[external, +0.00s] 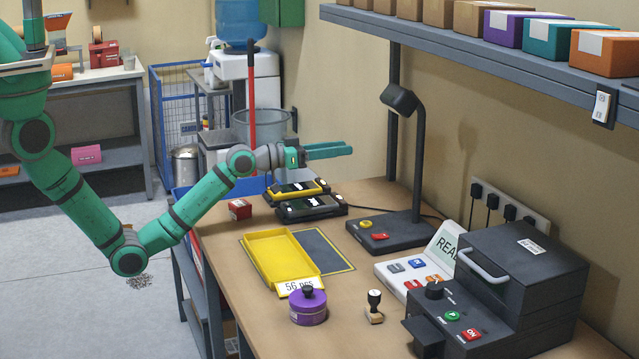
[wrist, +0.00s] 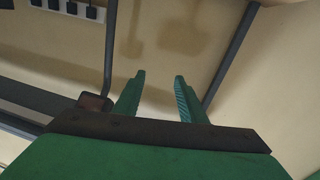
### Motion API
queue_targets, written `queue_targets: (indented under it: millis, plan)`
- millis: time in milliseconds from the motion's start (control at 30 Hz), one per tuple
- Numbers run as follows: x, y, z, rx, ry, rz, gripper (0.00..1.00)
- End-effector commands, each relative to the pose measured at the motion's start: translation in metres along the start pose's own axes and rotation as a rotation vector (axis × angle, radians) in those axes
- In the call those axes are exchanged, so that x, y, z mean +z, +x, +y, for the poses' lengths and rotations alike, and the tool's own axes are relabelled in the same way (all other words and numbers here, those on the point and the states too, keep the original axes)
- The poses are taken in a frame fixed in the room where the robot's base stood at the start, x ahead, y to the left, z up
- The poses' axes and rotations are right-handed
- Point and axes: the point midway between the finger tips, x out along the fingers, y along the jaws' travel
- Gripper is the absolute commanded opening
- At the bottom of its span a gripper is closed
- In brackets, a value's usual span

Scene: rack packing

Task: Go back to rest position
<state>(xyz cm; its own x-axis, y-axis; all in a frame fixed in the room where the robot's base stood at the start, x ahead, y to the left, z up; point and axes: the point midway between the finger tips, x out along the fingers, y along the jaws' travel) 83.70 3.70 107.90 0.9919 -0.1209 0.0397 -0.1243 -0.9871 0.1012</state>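My green arm reaches from the left over the workbench (external: 220,268) in the external view. My gripper (external: 350,149) points to the right, roughly level, above the far part of the bench. In the wrist view my gripper (wrist: 160,76) shows two green fingers spread apart with nothing between them, only the beige wall behind. It is open and empty. Below and left of it in the external view, a yellow device (external: 282,191) and a black device (external: 322,210) lie on the bench, apart from the fingers.
A black lamp stand (external: 420,165) rises right of my gripper. A shelf (external: 450,42) with several boxes hangs above. A yellow tray (external: 262,262), purple tin (external: 308,310), stamp (external: 374,310), small red box (external: 240,209) and dark machine (external: 520,275) stand on the bench. Open floor lies left.

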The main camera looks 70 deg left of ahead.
Motion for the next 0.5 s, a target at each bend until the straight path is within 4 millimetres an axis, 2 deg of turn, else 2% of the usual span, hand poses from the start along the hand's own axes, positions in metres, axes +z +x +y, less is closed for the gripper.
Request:
queue_targets:
  millis: [33,200,300,400,500]
  plan:
    - [-0.007,-0.024,0.009,0.025,-0.035,0.067,0.38]
    - [-0.046,-0.102,0.046,0.1,-0.185,0.302,0.38]
    - [-0.063,-0.145,0.059,0.112,-0.278,0.412,0.38]
    - [-0.065,-0.18,0.066,0.098,-0.354,0.478,0.38]
    - [-0.053,-0.207,0.069,0.063,-0.405,0.502,0.38]
